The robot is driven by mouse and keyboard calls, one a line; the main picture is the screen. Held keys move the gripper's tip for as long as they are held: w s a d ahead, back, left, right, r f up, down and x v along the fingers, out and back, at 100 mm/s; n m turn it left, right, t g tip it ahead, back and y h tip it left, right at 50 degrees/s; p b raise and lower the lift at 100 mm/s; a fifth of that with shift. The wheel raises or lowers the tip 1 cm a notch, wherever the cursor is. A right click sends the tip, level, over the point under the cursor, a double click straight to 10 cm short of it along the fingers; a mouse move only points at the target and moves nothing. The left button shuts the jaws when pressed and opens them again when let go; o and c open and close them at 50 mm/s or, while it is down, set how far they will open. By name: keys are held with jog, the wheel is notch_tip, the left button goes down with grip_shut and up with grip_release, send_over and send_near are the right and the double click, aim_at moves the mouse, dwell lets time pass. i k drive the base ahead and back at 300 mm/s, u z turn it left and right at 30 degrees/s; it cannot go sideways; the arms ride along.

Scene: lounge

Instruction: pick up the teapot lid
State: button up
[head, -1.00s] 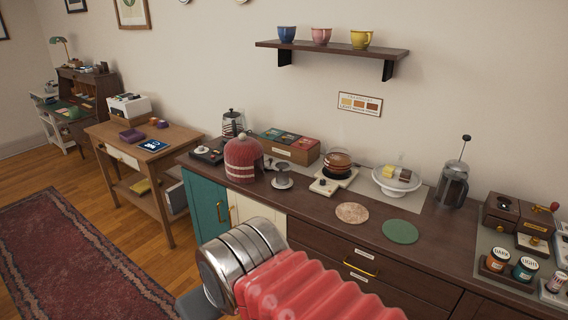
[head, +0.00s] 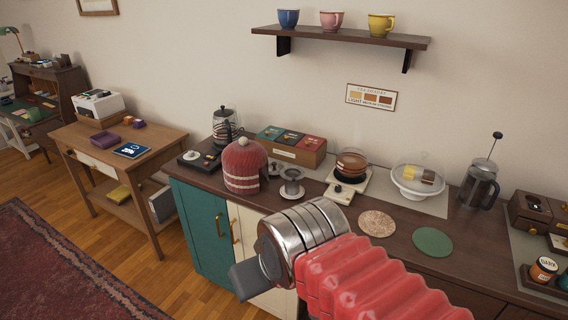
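I cannot make out for sure which thing is the teapot lid. A small pale round piece with a knob (head: 191,156) lies on a black tray or scale at the counter's left end. A grey metal piece on a foot (head: 291,185) stands right of the red striped tea cosy (head: 244,168); anything under the cosy is hidden. A glass pot with amber liquid (head: 351,164) sits on a cream warmer. My gripper (head: 248,279) shows as a dark grey part past the silver wrist, in front of the cabinet doors and apart from these things. Its opening cannot be seen.
The dark counter holds a wooden tea box (head: 291,148), a wire-wrapped glass jar (head: 225,125), a domed cake stand (head: 418,179), a French press (head: 480,182) and two round mats, pinkish (head: 377,223) and green (head: 432,241). A shelf (head: 340,38) with cups hangs above.

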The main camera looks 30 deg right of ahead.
aim_at(275, 168)
jog(key=u, duration=0.1)
jog(key=i, duration=0.6)
jog(key=u, duration=0.65)
jog(key=i, duration=0.7)
jog(key=u, duration=0.05)
